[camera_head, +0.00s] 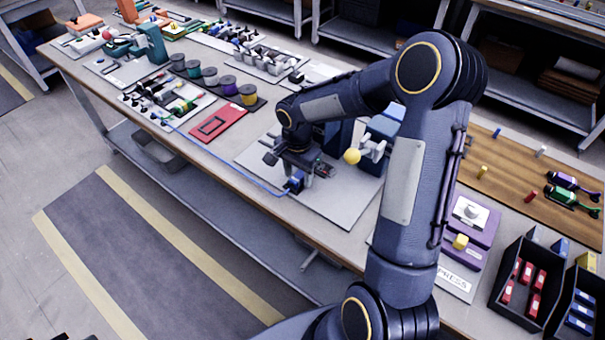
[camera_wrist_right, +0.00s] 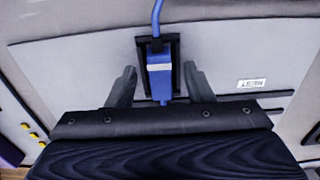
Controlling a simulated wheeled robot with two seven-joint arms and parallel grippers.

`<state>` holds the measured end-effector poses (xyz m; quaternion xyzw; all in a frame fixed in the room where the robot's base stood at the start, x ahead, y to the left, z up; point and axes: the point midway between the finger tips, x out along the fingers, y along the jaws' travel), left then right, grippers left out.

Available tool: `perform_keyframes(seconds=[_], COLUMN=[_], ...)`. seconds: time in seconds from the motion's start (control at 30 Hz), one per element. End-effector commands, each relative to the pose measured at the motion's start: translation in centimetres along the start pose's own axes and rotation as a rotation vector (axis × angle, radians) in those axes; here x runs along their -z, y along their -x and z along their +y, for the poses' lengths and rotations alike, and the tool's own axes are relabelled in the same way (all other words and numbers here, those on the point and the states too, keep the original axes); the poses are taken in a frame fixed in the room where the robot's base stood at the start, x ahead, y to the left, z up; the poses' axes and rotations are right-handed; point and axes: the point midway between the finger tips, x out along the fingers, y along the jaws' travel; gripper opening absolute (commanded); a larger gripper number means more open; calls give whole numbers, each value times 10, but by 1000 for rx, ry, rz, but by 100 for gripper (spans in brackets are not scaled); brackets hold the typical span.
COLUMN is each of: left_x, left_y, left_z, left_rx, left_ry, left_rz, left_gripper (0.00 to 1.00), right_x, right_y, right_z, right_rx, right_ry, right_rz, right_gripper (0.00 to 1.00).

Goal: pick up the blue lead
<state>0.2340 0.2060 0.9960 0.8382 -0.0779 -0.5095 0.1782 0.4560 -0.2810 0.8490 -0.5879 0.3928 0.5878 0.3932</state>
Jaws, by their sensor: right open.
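The blue lead (camera_head: 228,160) runs as a thin cable along the front of the bench to a blue plug end by a pale board. In the right wrist view its blue plug (camera_wrist_right: 159,84) with a white band sits in a black holder (camera_wrist_right: 176,62), cable leading away at the top. My right gripper (camera_wrist_right: 160,76) is open, its two fingers on either side of the holder, apart from the plug. In the head view this gripper (camera_head: 305,178) is low over the board, beside the plug. My left gripper is not in view.
The pale board (camera_head: 345,205) also carries a device with a yellow ball (camera_head: 352,156). A red tray (camera_head: 217,123) and colored spools (camera_head: 227,85) lie to the left. A purple press unit (camera_head: 468,225) and black bins (camera_head: 530,275) stand to the right.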

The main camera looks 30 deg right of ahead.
Motion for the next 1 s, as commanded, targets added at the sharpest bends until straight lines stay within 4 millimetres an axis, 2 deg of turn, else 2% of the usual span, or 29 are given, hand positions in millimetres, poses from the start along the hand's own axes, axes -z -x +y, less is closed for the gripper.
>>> perform_keyframes(seconds=[0.07,0.43,0.77,0.87,1.0], left_x=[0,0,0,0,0], left_y=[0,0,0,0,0], left_z=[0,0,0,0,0], left_rx=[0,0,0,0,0], left_ry=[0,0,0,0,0], left_rz=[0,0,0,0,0], left_gripper=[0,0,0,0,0], right_x=[0,0,0,1,1], right_y=[0,0,4,12,33], right_z=[0,0,0,-1,-1], right_rx=[0,0,0,2,4], right_ry=[0,1,1,2,0], right_rz=[0,0,1,3,4], right_gripper=[47,1,1,1,1])
